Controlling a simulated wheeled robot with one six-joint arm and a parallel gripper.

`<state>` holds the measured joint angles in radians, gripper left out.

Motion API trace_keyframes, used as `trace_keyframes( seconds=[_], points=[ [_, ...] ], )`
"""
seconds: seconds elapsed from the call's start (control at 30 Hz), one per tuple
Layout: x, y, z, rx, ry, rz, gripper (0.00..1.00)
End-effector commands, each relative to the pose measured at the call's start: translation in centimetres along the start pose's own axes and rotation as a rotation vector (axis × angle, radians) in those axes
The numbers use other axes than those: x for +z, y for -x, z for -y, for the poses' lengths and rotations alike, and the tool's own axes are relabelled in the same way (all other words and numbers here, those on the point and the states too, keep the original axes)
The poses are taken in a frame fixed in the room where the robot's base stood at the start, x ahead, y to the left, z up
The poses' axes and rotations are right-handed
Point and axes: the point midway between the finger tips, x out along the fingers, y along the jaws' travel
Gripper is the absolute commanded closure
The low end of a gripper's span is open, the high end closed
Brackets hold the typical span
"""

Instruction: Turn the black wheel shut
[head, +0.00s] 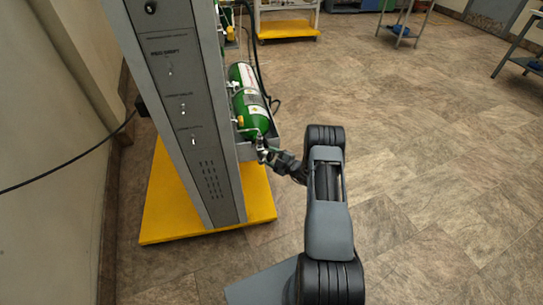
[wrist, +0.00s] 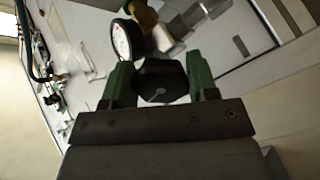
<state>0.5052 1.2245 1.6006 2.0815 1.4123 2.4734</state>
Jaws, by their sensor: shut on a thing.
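The black wheel (wrist: 160,80) shows in the wrist view as a dark many-sided knob with a light mark on its face. My gripper (wrist: 160,84) has its two green fingers on either side of the wheel and is shut on it. In the head view my gripper (head: 264,153) is at the near end of a green cylinder (head: 245,98), and the wheel is too small to make out there. A round white-faced gauge (wrist: 121,40) and a brass fitting (wrist: 145,14) sit just beyond the wheel in the wrist view.
The cylinder lies in a grey rack beside a tall grey panel (head: 183,75) on a yellow base (head: 165,205). A black cable (head: 75,175) runs from the panel to the left. Stands (head: 402,30) are at the back right. The tiled floor (head: 430,150) to the right is clear.

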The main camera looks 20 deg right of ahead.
Motion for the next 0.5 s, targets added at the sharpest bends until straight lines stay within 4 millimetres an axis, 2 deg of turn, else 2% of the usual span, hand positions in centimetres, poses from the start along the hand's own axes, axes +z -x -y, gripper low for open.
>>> trace_keyframes(
  seconds=[0.2, 0.5],
  points=[
    [0.04, 0.1, 0.18, -0.001, -0.107, 0.003, 0.7],
    [0.05, 0.1, 0.23, -0.001, -0.17, 0.003, 0.7]
  ],
)
